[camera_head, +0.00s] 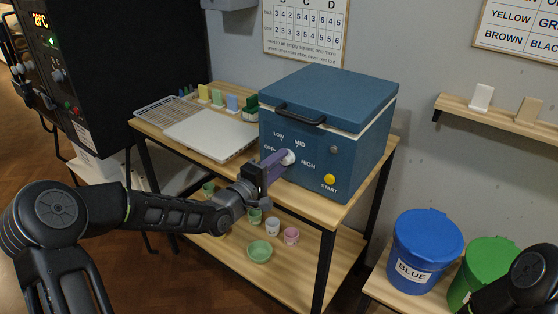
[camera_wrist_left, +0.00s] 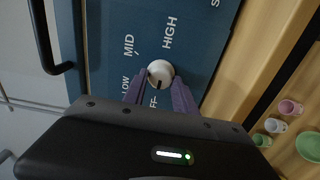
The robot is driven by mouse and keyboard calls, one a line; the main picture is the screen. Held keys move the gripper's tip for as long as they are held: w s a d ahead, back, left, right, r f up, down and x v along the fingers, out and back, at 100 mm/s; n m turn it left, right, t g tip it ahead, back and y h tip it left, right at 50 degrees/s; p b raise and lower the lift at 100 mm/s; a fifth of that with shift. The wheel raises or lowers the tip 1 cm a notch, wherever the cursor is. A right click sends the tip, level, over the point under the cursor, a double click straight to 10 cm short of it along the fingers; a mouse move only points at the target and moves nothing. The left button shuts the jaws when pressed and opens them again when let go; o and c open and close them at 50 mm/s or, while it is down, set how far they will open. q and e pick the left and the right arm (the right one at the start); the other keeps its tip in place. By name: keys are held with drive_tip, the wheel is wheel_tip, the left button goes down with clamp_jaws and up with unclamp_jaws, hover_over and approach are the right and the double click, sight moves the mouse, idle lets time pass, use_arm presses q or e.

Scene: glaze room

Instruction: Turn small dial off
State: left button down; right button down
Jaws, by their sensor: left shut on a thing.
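The small dial is a white knob (camera_head: 287,157) on the front of the blue kiln-like box (camera_head: 310,150). The labels OFF, LOW, MID and HIGH stand around it. My left gripper (camera_head: 272,166) has its purple fingers shut on the dial. In the left wrist view the white dial (camera_wrist_left: 160,72) sits between the two purple fingertips (camera_wrist_left: 157,88). A short dark mark on its face seems to point toward the partly hidden OFF label. My right gripper is not in view; only part of my right arm shows at the lower right.
A yellow START button (camera_head: 329,179) is on the box, right of the dial. A dark handle (camera_head: 300,114) sticks out above it. A laptop-like white panel (camera_head: 212,134) lies on the wooden table. Small cups and a green bowl (camera_head: 259,251) stand on the lower shelf. A blue bin (camera_head: 425,248) stands at right.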

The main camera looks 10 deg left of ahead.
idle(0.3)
use_arm(q)
drive_tip(key=c, duration=1)
unclamp_jaws()
drive_tip(key=v, duration=0.8)
